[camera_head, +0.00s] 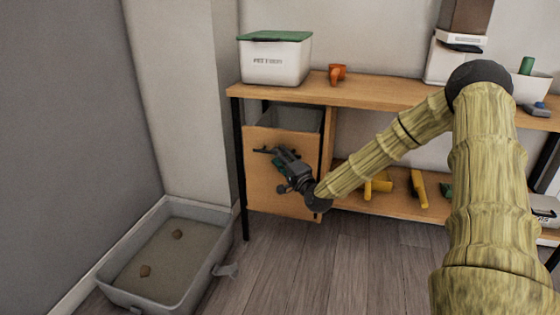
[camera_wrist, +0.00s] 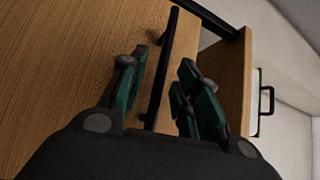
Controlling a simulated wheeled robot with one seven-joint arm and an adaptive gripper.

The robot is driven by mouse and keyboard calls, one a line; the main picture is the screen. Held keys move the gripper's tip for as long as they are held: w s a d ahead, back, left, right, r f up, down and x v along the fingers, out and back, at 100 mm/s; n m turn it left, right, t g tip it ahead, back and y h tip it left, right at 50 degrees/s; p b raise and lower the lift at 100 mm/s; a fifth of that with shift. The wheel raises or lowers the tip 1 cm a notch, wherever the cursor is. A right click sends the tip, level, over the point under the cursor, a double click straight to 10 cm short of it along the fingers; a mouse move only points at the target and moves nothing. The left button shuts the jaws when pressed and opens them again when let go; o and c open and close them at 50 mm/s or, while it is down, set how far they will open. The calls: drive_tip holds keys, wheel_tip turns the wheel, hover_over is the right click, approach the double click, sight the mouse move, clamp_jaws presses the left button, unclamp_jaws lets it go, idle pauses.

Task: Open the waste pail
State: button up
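The waste pail has a wooden front panel (camera_head: 262,200) under the left end of the bench, with a grey bin (camera_head: 293,118) showing above and behind it. I cannot tell how far it is pulled out. In the wrist view, the wooden front (camera_wrist: 75,60) fills the left side and carries a black bar handle (camera_wrist: 160,75). My gripper (camera_head: 268,153) is at the front's upper part. In the wrist view, my gripper (camera_wrist: 163,85) has its teal-padded fingers apart, with the handle between them and gaps showing on both sides.
A grey tray (camera_head: 108,281) with brown lumps sits on the floor at left. On the bench (camera_head: 385,92) stand a white box with a green lid (camera_head: 275,60) and an orange mug (camera_head: 337,74). Yellow items (camera_head: 418,188) lie on the lower shelf.

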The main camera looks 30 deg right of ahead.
drive_tip(key=shift+w, duration=0.4)
drive_tip(key=shift+r, duration=0.1)
clamp_jaws()
